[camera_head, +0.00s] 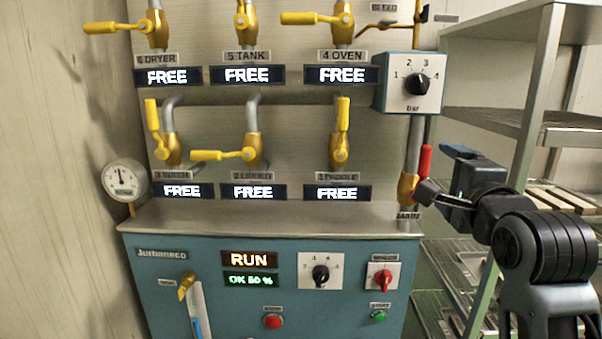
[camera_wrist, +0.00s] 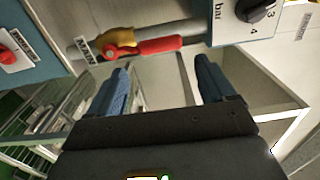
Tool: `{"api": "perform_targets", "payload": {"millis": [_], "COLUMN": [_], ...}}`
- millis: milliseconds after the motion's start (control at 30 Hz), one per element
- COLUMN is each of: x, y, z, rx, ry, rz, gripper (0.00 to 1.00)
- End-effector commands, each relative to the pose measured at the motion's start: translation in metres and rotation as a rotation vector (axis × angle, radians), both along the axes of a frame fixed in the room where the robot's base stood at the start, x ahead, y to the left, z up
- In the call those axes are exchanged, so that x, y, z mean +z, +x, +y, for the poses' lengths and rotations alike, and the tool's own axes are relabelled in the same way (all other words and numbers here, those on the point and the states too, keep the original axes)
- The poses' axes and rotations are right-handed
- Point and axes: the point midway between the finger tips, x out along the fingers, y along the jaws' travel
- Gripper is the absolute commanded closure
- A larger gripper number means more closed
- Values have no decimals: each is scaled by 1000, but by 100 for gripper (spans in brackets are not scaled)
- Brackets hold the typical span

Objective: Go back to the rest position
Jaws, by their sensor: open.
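My gripper (camera_head: 438,172) is at the right of the panel in the head view, beside the main valve. In the wrist view my gripper (camera_wrist: 163,78) shows two blue fingers spread apart with nothing between them. The main valve has a yellow body (camera_head: 407,188) and a red handle (camera_head: 425,161), which points up, roughly along its pipe. In the wrist view the red handle (camera_wrist: 160,46) lies just beyond the fingertips and looks apart from them. My arm reaches in from the lower right.
Several yellow-handled valves and FREE displays (camera_head: 247,75) fill the panel. The blue cabinet (camera_head: 200,300) shows RUN (camera_head: 249,260) and OK 50 %. A metal shelf rack (camera_head: 535,90) stands right, close behind my arm.

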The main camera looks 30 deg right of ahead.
Motion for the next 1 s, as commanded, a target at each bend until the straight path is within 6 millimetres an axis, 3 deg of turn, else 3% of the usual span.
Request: {"api": "perform_targets", "payload": {"millis": [167, 267, 467, 767, 1000], "x": [-3, -15, -72, -156, -205], "y": [0, -1, -12, -59, -118], "z": [1, 9, 46, 114, 167], "rx": [3, 19, 108, 282, 421], "ry": [-6, -48, -254, -618, -889], "rz": [7, 43, 203, 418, 536], "gripper": [17, 17, 17, 17, 17]}}
